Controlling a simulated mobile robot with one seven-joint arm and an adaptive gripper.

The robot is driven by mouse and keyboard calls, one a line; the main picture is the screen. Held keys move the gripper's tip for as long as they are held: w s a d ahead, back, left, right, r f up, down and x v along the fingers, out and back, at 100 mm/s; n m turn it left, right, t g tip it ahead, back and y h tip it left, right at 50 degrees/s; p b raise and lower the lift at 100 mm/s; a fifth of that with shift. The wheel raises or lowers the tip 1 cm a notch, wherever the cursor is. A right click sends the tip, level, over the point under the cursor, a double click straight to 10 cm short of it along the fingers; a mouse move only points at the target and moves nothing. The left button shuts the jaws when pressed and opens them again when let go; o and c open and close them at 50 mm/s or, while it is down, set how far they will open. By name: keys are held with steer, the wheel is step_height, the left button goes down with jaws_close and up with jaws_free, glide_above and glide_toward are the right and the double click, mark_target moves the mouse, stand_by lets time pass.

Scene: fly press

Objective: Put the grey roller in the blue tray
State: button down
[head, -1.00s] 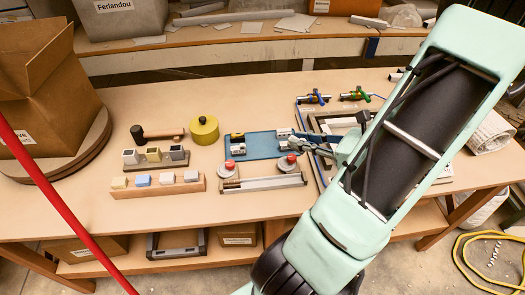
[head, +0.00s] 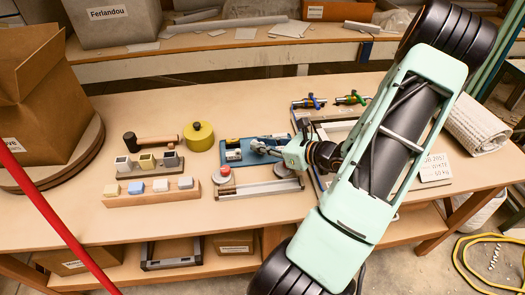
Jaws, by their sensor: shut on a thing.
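The blue tray (head: 256,158) lies flat near the middle of the bench, partly covered by my gripper. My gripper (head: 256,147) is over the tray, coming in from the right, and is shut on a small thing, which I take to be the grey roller. The fingers mostly hide it, so its shape and any contact with the tray are unclear. A yellow-and-black piece (head: 233,143) and a pale grey block (head: 233,155) are at the tray's left end.
A grey rail fixture (head: 258,188) with round knobs stands in front of the tray. A yellow-green round container (head: 199,136) and a mallet (head: 150,143) are to the left, with block racks (head: 150,190) nearer. A framed fixture (head: 318,128) is at right.

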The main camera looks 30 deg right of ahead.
steer(key=shift+s+f, duration=0.1)
steer(key=shift+f, duration=1.25)
steer(key=shift+f+b, duration=0.15)
steer(key=shift+b, duration=0.15)
steer(key=c, duration=1.8)
jaws_free()
steer(key=shift+c, duration=0.2)
steer(key=shift+s+d+r, duration=0.1)
steer(key=shift+s+r, duration=0.05)
steer(key=shift+r, duration=0.15)
steer(key=p+v, duration=0.1)
steer(key=v, duration=1)
steer(key=shift+s+d+r, duration=0.1)
steer(key=shift+s, duration=0.2)
